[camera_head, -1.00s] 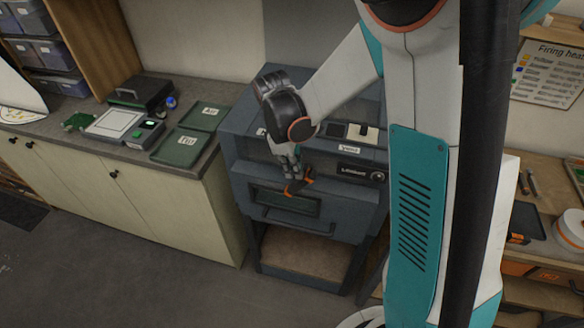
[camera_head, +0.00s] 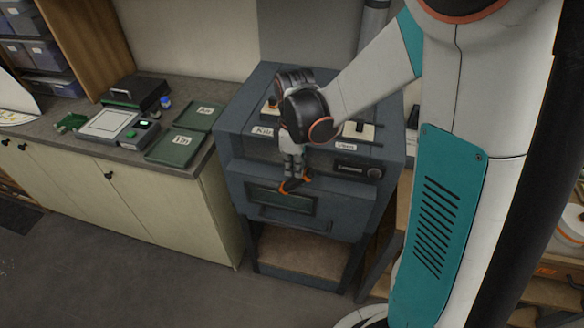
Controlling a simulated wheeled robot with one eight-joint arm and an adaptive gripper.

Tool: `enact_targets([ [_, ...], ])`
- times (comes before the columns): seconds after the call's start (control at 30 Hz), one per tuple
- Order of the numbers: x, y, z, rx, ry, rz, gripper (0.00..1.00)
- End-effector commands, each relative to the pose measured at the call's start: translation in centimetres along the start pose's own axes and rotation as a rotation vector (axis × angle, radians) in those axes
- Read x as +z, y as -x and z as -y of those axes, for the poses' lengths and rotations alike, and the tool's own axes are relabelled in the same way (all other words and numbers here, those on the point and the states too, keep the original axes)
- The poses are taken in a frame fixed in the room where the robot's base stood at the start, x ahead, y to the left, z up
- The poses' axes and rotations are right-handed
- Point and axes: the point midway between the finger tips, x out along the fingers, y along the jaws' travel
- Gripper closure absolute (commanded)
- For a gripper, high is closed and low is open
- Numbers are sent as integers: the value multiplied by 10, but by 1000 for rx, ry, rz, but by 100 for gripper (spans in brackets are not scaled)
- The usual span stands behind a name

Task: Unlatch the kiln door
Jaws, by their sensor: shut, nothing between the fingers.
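The blue-grey kiln (camera_head: 231,135) stands in the middle, with its door (camera_head: 325,213) on the front below the control panel. A small orange-and-dark piece (camera_head: 296,185), which looks like the latch, is at the door's upper edge. My gripper (camera_head: 291,180) points down in front of the kiln, with its fingertips at this piece. The fingers look shut and empty. Whether they touch the piece or only overlap it in the view, I cannot tell. The fingers hide part of the door's top edge.
A counter (camera_head: 200,173) to the left holds a white-topped device (camera_head: 107,124) and two green trays (camera_head: 175,147). A bench with a white roll stands at the right, partly behind my arm. The floor (camera_head: 140,275) in front is clear.

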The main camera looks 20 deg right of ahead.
Motion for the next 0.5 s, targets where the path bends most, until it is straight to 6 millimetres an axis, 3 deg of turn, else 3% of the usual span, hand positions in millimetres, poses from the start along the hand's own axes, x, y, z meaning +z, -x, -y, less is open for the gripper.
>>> enact_targets([
  [0.5, 33, -11, -1, 2, -8, -430, 100],
])
